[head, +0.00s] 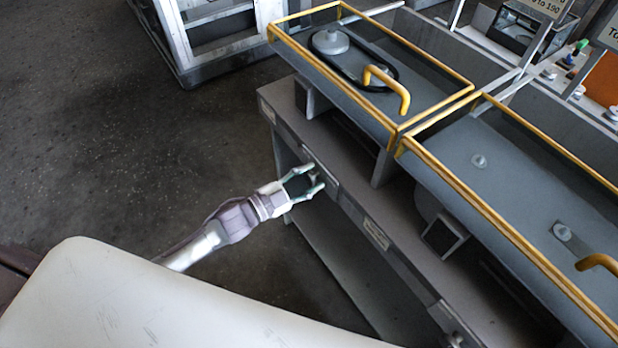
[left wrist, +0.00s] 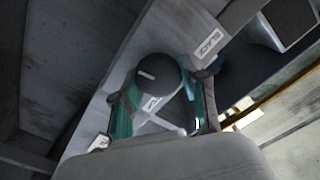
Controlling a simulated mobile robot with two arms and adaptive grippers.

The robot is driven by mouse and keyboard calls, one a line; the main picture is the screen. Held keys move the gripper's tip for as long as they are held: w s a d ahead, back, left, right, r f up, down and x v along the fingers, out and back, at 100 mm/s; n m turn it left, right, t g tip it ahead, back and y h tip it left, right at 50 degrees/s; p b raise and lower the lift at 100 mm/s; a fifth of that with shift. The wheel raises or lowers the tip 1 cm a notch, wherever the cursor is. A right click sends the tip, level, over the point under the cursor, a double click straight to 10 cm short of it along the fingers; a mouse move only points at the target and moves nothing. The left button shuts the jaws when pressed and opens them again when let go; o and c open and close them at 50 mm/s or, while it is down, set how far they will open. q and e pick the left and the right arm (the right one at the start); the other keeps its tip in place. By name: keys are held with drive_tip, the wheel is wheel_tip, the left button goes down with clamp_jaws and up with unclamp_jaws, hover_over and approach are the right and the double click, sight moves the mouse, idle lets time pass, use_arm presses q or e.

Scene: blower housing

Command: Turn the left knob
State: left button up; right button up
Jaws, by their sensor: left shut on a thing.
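The left knob (left wrist: 158,80) is a dark round knob with a pale mark on its face, seen in the left wrist view on a grey panel. My left gripper (left wrist: 165,100) has its green fingers on either side of the knob and is shut on it. In the head view, my left gripper (head: 318,177) is at the front face of the grey bench (head: 345,185), near its left end. The knob is hard to make out there. My right gripper is not in view.
Yellow-framed glass cases stand on the bench, the left one (head: 350,55) with a yellow handle (head: 388,82). A small knob-like part (head: 455,340) shows low on the front. Open dark floor (head: 110,160) lies to the left. A metal frame (head: 205,30) stands behind.

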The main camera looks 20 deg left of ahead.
use_arm(q)
drive_tip(key=o, duration=1.1)
drive_tip(key=shift+o, duration=0.2)
drive_tip(key=v, duration=1.2)
